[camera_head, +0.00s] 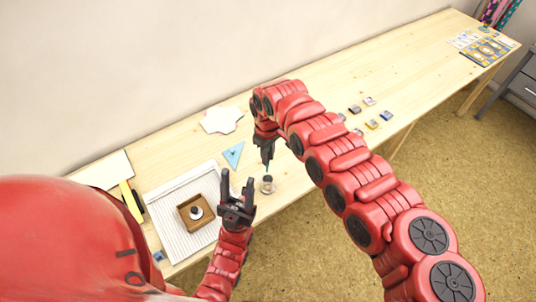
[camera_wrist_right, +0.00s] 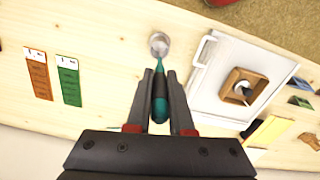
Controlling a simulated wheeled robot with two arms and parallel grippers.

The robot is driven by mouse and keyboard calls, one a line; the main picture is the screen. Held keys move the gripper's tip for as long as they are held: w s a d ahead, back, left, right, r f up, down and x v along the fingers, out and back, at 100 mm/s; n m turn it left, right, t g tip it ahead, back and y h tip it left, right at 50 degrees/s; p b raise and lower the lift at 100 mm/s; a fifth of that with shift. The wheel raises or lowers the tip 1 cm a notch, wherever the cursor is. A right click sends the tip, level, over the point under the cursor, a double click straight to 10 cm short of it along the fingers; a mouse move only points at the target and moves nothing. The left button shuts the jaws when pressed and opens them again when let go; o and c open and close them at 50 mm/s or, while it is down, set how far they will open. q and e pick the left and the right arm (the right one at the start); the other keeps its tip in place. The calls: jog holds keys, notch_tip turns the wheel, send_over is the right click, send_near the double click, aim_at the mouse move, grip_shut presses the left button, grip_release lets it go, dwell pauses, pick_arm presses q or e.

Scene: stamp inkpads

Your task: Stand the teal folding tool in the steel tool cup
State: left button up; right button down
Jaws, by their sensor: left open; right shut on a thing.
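The teal folding tool (camera_wrist_right: 159,98) is a slim teal and black piece. My right gripper (camera_wrist_right: 160,80) is shut on it, and it also shows in the head view (camera_head: 267,148). The tool's thin teal tip points down at the steel tool cup (camera_head: 267,186). In the wrist view the tip meets the rim of the cup (camera_wrist_right: 159,44); I cannot tell whether it is inside. The cup stands upright on the wooden table. My left gripper (camera_head: 237,195) is open and empty, just left of the cup.
A ridged white board (camera_head: 170,212) with a wooden box (camera_head: 184,212) lies left of my left gripper. A blue triangle (camera_head: 233,155) and white paper (camera_head: 222,119) lie behind. Several small pads (camera_head: 372,124) lie to the right. An orange card (camera_wrist_right: 38,75) and a green card (camera_wrist_right: 68,82) lie flat.

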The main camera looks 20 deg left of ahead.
notch_tip(320, 180, down, 3)
jog(key=shift+w+r+b, duration=0.1)
jog(key=shift+b, duration=0.75)
jog(key=shift+f+b, duration=2.3)
jog(key=shift+f, duration=0.7)
jog(key=c, duration=0.7)
grip_release()
jog(key=shift+r, duration=0.1)
notch_tip(320, 180, up, 16)
jog(key=b, duration=0.4)
jog(key=shift+r, duration=0.65)
